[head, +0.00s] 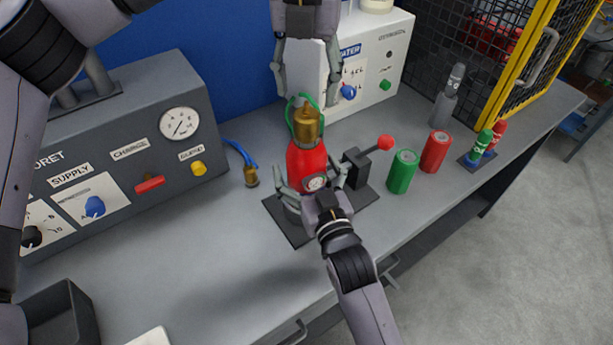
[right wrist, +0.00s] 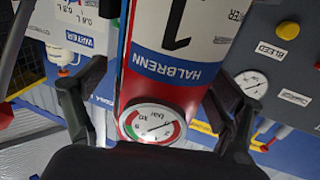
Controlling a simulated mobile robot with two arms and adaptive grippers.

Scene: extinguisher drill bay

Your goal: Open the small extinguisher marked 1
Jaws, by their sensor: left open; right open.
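The small red extinguisher (head: 306,160) stands upright in a dark clamp stand (head: 284,222) on the bench, with a brass top (head: 307,122) and a green loop (head: 291,112) beside it. The right wrist view shows its label with a 1 and its round gauge (right wrist: 152,124). My left gripper (head: 307,95) is open and empty, pointing down just above the brass top. My right gripper (head: 311,172) is open, its fingers on either side of the lower body; contact cannot be told. The gripper hides part of the base.
A grey panel (head: 150,125) with gauge and knobs stands left, a white water unit (head: 372,60) behind. A red-knobbed lever (head: 384,143), green cylinder (head: 402,172) and red cylinder (head: 435,152) stand right. A brass fitting on a blue hose (head: 250,176) lies left.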

